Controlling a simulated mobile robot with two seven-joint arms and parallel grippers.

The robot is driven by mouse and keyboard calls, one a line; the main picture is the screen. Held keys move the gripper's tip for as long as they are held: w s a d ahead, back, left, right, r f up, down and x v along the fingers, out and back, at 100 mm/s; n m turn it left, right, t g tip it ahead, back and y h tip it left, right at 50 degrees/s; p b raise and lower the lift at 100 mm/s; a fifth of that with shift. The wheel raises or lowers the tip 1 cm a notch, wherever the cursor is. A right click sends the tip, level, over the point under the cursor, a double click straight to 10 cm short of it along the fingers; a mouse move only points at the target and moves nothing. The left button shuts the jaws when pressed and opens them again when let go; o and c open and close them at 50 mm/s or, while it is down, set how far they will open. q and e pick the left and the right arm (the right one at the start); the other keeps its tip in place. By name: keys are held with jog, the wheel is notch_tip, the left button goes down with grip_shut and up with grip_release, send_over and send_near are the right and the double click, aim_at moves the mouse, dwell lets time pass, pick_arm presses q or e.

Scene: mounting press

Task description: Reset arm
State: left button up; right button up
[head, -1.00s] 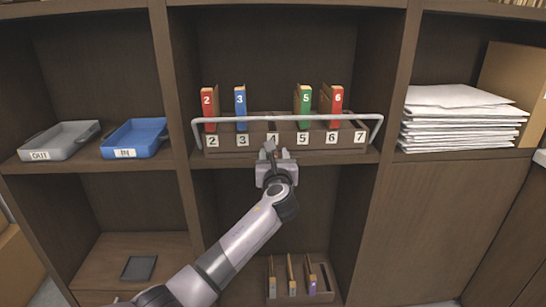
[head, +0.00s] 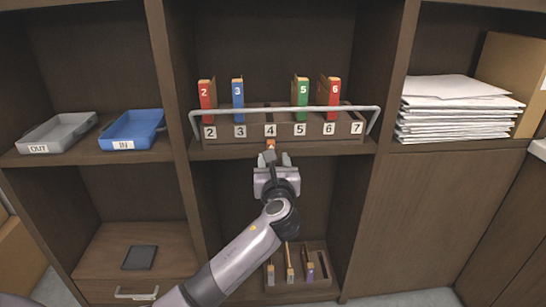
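My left arm comes in from the lower left. Its gripper (head: 273,157) is in front of the middle shelf's edge, below the label 4. A small orange-brown piece (head: 270,145) shows just beyond the fingertips, under that label. I cannot tell whether the gripper touches or holds it. The finger gap is too small to judge. No upright binder shows above label 4. My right gripper is out of view.
A light rail (head: 190,113) runs across the upper rack's front. A lower rack (head: 324,290) with several thin binders stands below my forearm. A grey OUT tray (head: 45,146) and blue IN tray (head: 125,143) are left. A paper stack (head: 450,120) is right.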

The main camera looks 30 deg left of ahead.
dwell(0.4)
pick_arm(q)
jog(key=s+d+f+n+g+h, duration=0.2)
jog(key=s+d+f+n+h, duration=0.25)
jog(key=s+f+n, duration=0.6)
jog(key=s+d+f+n+g+h, duration=0.25)
jog(key=s+f+n+h, duration=0.25)
jog(key=s+f+n, duration=0.55)
jog(key=s+d+f+n+h, duration=0.25)
jog(key=s+f+n, duration=0.3)
jog(key=s, duration=0.45)
notch_tip(320, 180, up, 11)
jog(key=a+p, duration=0.1)
jog(key=p, duration=1.1)
jog(key=shift+s+f+n+y, duration=0.2)
jog(key=shift+s+n+y, duration=0.1)
jog(key=shift+s+n, duration=0.15)
jog(key=shift+f+g, duration=0.1)
jog(key=shift+g, duration=0.15)
